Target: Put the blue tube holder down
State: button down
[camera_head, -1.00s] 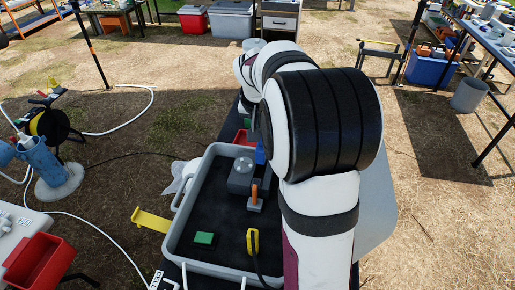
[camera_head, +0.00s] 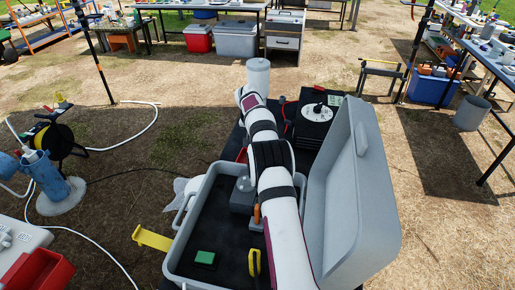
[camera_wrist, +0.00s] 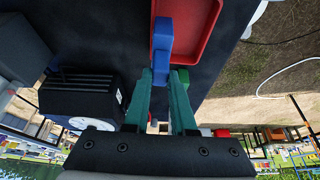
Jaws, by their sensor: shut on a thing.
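The blue tube holder (camera_wrist: 161,45) shows in the wrist view at the top middle, between the tips of my teal fingers. My gripper (camera_wrist: 164,80) is shut on it. The holder overlaps the left edge of a red tray (camera_wrist: 205,30) in this view; I cannot tell whether it touches the tray or the dark surface (camera_wrist: 112,30). In the head view my arm hides the gripper and the holder. Only a small red part (camera_head: 242,156) shows beside the arm.
An open grey case (camera_head: 172,250) holds a green block (camera_head: 205,257), a yellow tool (camera_head: 253,262) and a grey device (camera_head: 242,201). Its raised lid (camera_head: 355,190) stands right of my arm. A black instrument with a white dial (camera_head: 317,113) stands behind; it is left in the wrist view (camera_wrist: 80,95).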

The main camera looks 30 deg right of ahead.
notch_tip(320, 180, down, 3)
jog(key=shift+f, duration=0.2)
jog(key=shift+f, duration=0.15)
jog(key=c, duration=0.7)
grip_release()
jog(key=shift+c, duration=0.2)
